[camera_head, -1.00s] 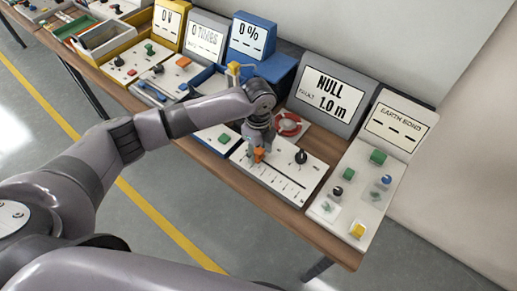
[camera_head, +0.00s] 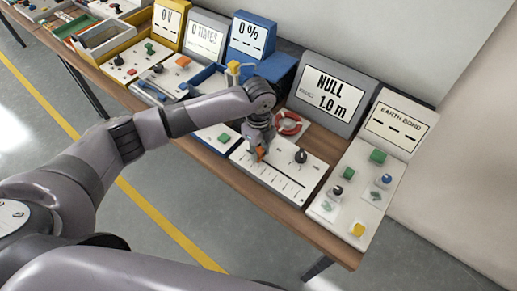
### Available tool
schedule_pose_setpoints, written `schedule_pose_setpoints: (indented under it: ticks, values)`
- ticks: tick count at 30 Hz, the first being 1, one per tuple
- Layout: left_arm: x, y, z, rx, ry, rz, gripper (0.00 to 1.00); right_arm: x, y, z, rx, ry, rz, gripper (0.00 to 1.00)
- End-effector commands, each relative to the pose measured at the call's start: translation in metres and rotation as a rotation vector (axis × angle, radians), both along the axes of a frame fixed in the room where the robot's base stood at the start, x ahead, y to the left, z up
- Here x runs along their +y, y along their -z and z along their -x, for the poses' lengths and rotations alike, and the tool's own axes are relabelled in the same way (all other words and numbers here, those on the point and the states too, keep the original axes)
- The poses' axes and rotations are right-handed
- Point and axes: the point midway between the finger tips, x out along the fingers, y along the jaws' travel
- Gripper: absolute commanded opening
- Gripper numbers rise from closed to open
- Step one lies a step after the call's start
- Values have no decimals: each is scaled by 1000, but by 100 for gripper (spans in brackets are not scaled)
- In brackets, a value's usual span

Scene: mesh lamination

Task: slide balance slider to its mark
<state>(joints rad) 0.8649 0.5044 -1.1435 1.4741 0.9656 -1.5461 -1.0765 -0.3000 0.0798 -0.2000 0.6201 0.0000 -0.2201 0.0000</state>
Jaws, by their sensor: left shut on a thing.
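The balance slider (camera_head: 261,153) is a small orange knob on a white panel (camera_head: 284,186) with a slot and a row of tick marks. The panel stands on the bench in front of a grey display (camera_head: 325,94) that reads "NULL" and "1.0 m". My left gripper (camera_head: 259,149) reaches down over the panel's far left part and is shut on the orange knob. The fingers partly hide the knob. A black knob (camera_head: 301,156) is on the same panel, to the right of the gripper. My right gripper is not in view.
A red ring (camera_head: 288,124) lies behind the panel. To the right stands a white "EARTH BOND" unit (camera_head: 353,190) with green, black and yellow controls. To the left are a blue unit (camera_head: 267,66) and several other instruments. The bench edge (camera_head: 240,191) is in front.

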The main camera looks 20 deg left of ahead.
Motion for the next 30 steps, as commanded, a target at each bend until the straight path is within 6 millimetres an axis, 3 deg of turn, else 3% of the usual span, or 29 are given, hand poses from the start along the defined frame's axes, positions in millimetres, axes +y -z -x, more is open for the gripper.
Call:
schedule_pose_setpoints:
  ticks: [8, 18, 27, 28, 30]
  values:
    - [0, 0, 0, 0, 0, 0, 0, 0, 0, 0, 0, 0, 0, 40]
    - [40, -1, -15, 0, -3, -1, 0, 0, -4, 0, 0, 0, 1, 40]
    - [43, -1, -17, -4, -3, -4, 0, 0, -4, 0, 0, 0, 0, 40]
    - [44, -1, -17, -4, -3, -4, 26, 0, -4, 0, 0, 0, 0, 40]
    - [43, -1, -17, -4, -3, -4, 30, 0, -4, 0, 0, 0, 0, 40]
